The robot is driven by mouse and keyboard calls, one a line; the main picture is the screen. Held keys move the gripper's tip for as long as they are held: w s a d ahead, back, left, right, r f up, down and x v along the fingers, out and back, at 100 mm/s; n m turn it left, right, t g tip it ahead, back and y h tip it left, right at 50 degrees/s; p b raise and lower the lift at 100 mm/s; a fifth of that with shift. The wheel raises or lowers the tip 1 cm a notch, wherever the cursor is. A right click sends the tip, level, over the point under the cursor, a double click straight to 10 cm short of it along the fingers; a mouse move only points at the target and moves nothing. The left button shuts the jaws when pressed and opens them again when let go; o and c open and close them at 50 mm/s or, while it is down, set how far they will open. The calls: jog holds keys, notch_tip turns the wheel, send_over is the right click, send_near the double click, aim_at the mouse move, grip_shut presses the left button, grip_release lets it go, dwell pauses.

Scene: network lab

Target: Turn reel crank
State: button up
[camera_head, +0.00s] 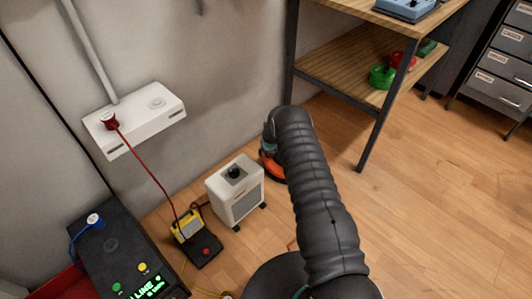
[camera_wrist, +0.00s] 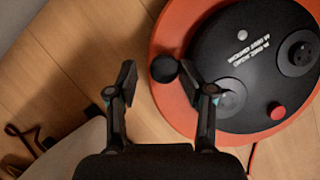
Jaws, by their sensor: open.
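The cable reel (camera_wrist: 165,100) is orange with a black round face bearing white text, in the right part of the wrist view. In the head view its orange edge (camera_head: 275,171) shows on the floor, mostly hidden behind my arm. A round black knob (camera_wrist: 165,68), apparently the crank's handle, sits at the left of the black face. My gripper (camera_wrist: 159,80) is open, its two fingers spread on either side of the knob in the wrist view. The knob appears closer to the right finger; I cannot tell whether they touch.
A white heater-like box (camera_head: 222,200) stands left of the reel, near a yellow device (camera_head: 187,225). A white wall socket (camera_head: 150,118) holds a red plug with a red cable. A wooden shelf table (camera_head: 340,72) stands behind. The floor at right is clear.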

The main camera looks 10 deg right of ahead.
jog(key=shift+r, duration=0.1)
dwell(0.3)
jog(key=v, duration=0.8)
jog(key=shift+d+r, duration=0.1)
dwell(0.4)
